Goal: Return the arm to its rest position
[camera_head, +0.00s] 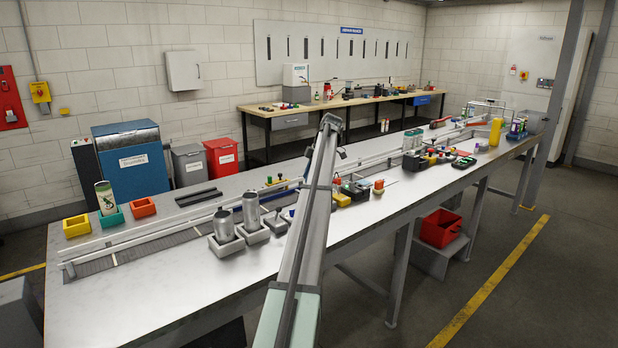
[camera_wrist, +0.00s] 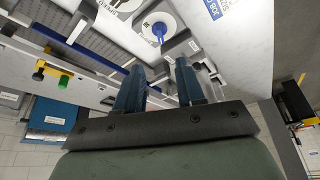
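My arm (camera_head: 307,220) rises from the bottom middle of the head view and reaches up over the long table. My gripper is not clearly seen there, as the arm link covers the area behind it. In the wrist view my gripper (camera_wrist: 157,68) has two blue fingers set apart with nothing between them. It is open and empty. Beyond the fingertips lies a round white piece with a blue object on it (camera_wrist: 160,30), apart from the fingers.
The long table (camera_head: 150,290) holds two metal cans (camera_head: 223,225) in white holders, a printed can (camera_head: 105,197) in a green holder, yellow (camera_head: 76,226) and orange (camera_head: 142,207) holders, and a rail. Small tools crowd the middle. The front left tabletop is clear.

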